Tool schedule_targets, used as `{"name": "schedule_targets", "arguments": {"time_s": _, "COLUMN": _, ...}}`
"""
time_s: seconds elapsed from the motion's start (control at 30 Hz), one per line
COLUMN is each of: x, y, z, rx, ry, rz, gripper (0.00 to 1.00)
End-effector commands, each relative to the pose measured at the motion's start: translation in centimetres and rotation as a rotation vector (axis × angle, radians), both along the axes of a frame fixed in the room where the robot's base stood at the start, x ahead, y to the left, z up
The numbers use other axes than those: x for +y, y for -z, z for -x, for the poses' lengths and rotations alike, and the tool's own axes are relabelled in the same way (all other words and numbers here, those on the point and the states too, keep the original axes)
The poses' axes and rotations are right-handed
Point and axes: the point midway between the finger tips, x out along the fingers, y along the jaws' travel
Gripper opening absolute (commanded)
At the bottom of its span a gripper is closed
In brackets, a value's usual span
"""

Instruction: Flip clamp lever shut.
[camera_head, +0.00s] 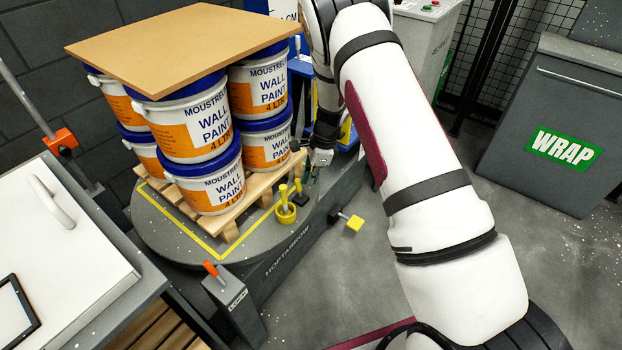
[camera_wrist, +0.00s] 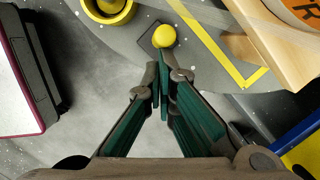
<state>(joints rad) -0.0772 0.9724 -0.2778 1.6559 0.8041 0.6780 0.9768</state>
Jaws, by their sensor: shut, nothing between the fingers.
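The clamp lever has a yellow ball knob (camera_wrist: 163,36) and stands on a dark square plate on the turntable, close to the pallet. In the head view its yellow knob (camera_head: 298,184) looks upright beside the pallet's front right corner. My gripper (camera_wrist: 163,88) is shut and empty, its fingertips just short of the knob in the wrist view. Whether they touch the lever I cannot tell. In the head view my gripper (camera_head: 320,160) is right of the lever, low beside the pallet, partly hidden by my arm.
The wooden pallet (camera_head: 229,230) carries stacked paint pails (camera_head: 206,187) under a brown board (camera_head: 180,45). A grey post with an orange handle (camera_head: 212,268) is at the turntable (camera_head: 160,238) front. Open floor lies right.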

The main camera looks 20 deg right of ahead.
Motion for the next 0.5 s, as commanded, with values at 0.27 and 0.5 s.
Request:
{"name": "schedule_targets", "arguments": {"time_s": 0.27, "x": 0.3, "y": 0.4, "z": 0.7, "rx": -0.001, "ry": -0.007, "rz": -0.013, "gripper": 0.0}}
{"name": "schedule_targets", "arguments": {"time_s": 0.5, "x": -0.4, "y": 0.5, "z": 1.1, "rx": 0.0, "ry": -0.007, "rz": -0.01, "gripper": 0.0}}
